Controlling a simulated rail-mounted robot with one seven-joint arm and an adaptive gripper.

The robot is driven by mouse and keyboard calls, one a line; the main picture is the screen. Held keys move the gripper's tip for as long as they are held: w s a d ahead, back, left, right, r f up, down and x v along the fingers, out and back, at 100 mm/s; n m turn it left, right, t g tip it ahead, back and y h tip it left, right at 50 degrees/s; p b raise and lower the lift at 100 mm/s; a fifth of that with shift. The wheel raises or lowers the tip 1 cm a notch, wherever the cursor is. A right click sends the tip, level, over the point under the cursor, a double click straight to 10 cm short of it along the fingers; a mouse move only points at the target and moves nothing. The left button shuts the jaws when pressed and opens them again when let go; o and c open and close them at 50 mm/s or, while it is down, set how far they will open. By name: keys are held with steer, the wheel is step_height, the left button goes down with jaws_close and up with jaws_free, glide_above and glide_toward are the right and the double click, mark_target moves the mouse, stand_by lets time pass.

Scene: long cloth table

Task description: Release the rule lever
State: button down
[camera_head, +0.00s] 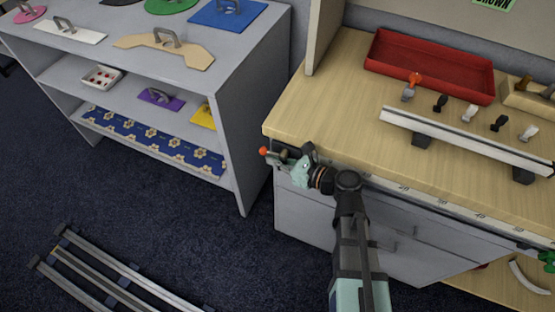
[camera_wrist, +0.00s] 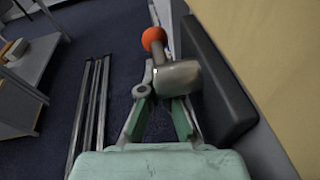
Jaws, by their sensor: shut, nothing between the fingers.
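The lever with an orange ball end (camera_head: 264,151) sits at the left front corner of the wooden worktop. In the wrist view its orange ball (camera_wrist: 153,38) and thick grey metal body (camera_wrist: 178,78) lie just ahead of my fingers. My gripper (camera_head: 294,166) is at this corner, right beside the lever. A rule (camera_head: 403,187) with number marks runs along the bench's front edge.
A dark block (camera_wrist: 215,90) and the worktop edge (camera_wrist: 255,70) are close on the right in the wrist view. The worktop (camera_head: 325,105) holds a red tray (camera_head: 425,62) and a long rail (camera_head: 465,135). A grey shelf (camera_head: 237,150) stands left; metal rails (camera_head: 90,275) lie low left.

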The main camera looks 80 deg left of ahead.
steer(key=shift+r, duration=0.1)
steer(key=v, duration=0.7)
steer(key=shift+w+d, duration=0.15)
steer(key=shift+w, duration=0.05)
steer(key=shift+r, duration=0.1)
steer(key=w+d+r+t+h+p, duration=0.1)
steer(key=w+d+r+t+p, duration=0.15)
steer(key=r+p, duration=0.6)
steer(key=w+d+f+t+h+p, duration=0.2)
steer(key=w+d+f, duration=0.1)
steer(key=w+f, duration=0.1)
steer(key=shift+w+d+n+h, duration=0.25)
steer(key=shift+d+n+h, duration=0.05)
steer(key=shift+d, duration=0.05)
